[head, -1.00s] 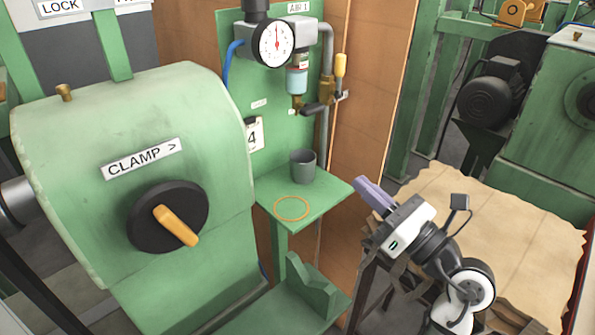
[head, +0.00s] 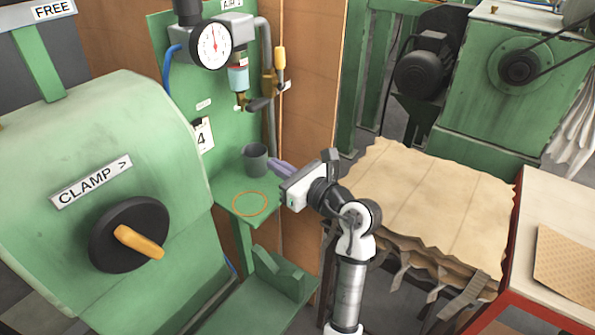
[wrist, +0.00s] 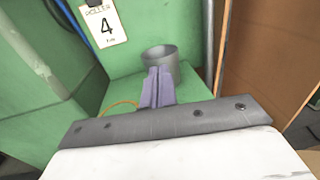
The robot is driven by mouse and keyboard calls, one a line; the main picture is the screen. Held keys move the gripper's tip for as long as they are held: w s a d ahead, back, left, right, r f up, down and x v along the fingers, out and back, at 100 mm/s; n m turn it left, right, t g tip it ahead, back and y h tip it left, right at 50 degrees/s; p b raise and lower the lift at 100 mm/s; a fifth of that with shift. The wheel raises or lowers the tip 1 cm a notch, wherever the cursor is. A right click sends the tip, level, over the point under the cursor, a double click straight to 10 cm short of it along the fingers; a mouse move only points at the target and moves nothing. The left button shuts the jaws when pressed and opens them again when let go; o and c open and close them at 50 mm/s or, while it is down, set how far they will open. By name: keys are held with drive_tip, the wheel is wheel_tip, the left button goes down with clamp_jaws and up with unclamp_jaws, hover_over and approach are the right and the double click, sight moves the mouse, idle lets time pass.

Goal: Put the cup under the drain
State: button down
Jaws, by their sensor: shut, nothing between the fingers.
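The cup (head: 256,161) is a dark grey, open-topped cylinder standing upright at the back of the green shelf (head: 222,190). An orange ring (head: 250,216) is marked on the shelf in front of the cup. The drain (head: 240,101) is the small brass fitting below the blue bowl, above the shelf. My gripper (head: 275,163) is shut and empty, its purple fingers pointing at the cup from the right. In the wrist view my gripper (wrist: 158,76) covers the lower front of the cup (wrist: 161,56). I cannot tell whether they touch.
A gauge (head: 211,46) and pipes hang on the green panel above the shelf. A large green housing with a black and orange clamp knob (head: 130,236) stands at left. A brown panel (head: 310,120) rises behind my gripper. A cardboard-covered table (head: 430,205) stands at right.

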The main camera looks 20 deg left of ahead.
sight(263, 157)
drive_tip(key=shift+x, duration=1)
drive_tip(key=shift+p+x, duration=0.4)
drive_tip(key=shift+x, duration=1.1)
drive_tip(key=shift+d, duration=0.1)
